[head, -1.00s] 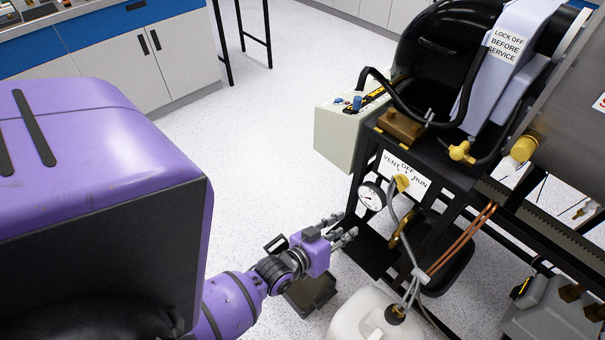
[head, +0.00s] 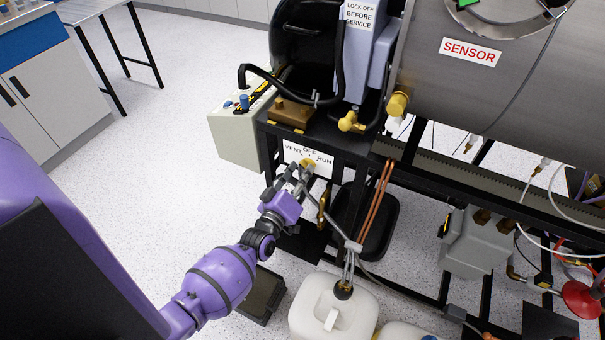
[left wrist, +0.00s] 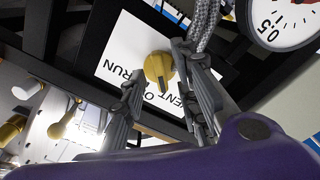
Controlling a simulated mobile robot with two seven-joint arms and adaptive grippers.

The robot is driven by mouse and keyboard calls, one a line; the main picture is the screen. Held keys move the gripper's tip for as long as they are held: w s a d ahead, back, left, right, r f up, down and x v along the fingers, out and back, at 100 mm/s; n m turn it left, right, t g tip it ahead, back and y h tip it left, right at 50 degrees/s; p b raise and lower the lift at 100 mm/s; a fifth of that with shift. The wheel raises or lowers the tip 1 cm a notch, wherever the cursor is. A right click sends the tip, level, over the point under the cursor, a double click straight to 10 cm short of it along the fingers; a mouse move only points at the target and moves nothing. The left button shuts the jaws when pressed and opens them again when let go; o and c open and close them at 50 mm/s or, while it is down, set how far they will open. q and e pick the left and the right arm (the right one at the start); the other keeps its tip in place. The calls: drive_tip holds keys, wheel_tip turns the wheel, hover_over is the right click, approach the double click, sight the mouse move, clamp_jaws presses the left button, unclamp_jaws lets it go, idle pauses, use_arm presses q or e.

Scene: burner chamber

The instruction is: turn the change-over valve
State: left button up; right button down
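The change-over valve is a yellow knob (head: 308,163) on a white plate (head: 323,170) marked VENT, OFF and RUN, on the front of the black frame. In the left wrist view the knob (left wrist: 157,68) shows a dark mark pointing down the picture, towards the lettering between RUN and VENT. My left gripper (head: 297,172) is at the plate, its fingers spread. In the left wrist view its fingers (left wrist: 160,90) stand either side of the knob's line, with nothing held. I cannot tell whether they touch it. My right gripper is not in view.
A braided hose (left wrist: 203,25) runs close by the gripper's finger, and a pressure gauge (left wrist: 285,18) sits beside it. Copper pipes (head: 376,205) and a white jerrycan (head: 335,308) are right of and below my arm. Open floor (head: 160,165) lies to the left.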

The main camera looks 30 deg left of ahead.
use_arm(q)
drive_tip(key=shift+w, duration=0.15)
clamp_jaws()
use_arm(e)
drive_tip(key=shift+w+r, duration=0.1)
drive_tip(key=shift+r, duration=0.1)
use_arm(q)
drive_tip(key=m+p, duration=0.1)
drive_tip(key=m, duration=0.7)
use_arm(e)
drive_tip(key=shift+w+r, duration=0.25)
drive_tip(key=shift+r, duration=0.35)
use_arm(q)
drive_tip(key=shift+m, duration=0.5)
unclamp_jaws()
